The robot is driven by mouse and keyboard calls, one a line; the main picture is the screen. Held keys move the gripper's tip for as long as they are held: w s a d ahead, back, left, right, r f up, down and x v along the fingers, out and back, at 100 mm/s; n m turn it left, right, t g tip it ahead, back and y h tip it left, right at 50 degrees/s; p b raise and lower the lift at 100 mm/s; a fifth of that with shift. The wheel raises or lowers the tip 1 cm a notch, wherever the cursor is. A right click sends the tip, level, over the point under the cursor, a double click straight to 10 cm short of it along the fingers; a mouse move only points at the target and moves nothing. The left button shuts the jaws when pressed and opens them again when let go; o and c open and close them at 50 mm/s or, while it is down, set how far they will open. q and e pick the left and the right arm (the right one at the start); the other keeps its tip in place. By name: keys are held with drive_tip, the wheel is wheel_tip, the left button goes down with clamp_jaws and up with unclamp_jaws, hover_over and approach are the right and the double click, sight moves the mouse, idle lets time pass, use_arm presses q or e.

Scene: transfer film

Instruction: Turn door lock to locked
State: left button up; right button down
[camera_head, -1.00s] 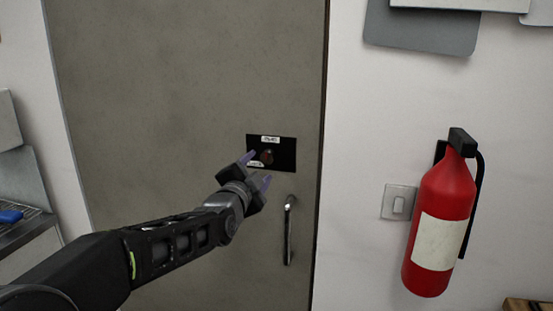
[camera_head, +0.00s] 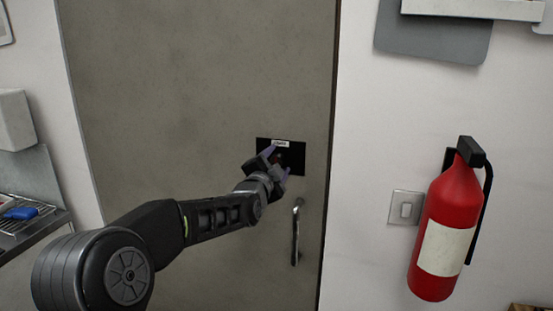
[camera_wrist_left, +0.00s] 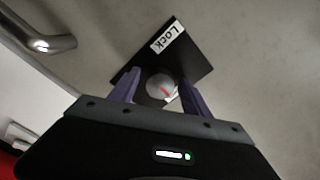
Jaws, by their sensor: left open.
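The door lock is a black plate (camera_head: 296,158) on a grey door (camera_head: 200,80); it also shows in the left wrist view (camera_wrist_left: 190,62) with a white "Lock" label (camera_wrist_left: 168,37). Its round knob (camera_wrist_left: 160,88) has a red mark and sits between my left gripper's fingers in the left wrist view. My left gripper (camera_head: 277,161) is open, one purple finger on each side of the knob. I cannot tell if the fingers touch it. In the head view the gripper hides most of the knob. My right gripper is not in view.
A metal door handle (camera_head: 297,232) is below the lock; it shows at the upper left of the wrist view (camera_wrist_left: 45,42). A light switch (camera_head: 406,207) and a red fire extinguisher (camera_head: 446,230) are on the wall to the right. A rack with a blue item (camera_head: 21,213) is at the left.

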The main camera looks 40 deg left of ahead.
use_arm(q)
drive_tip(key=shift+c, duration=0.3)
clamp_jaws()
idle(0.4)
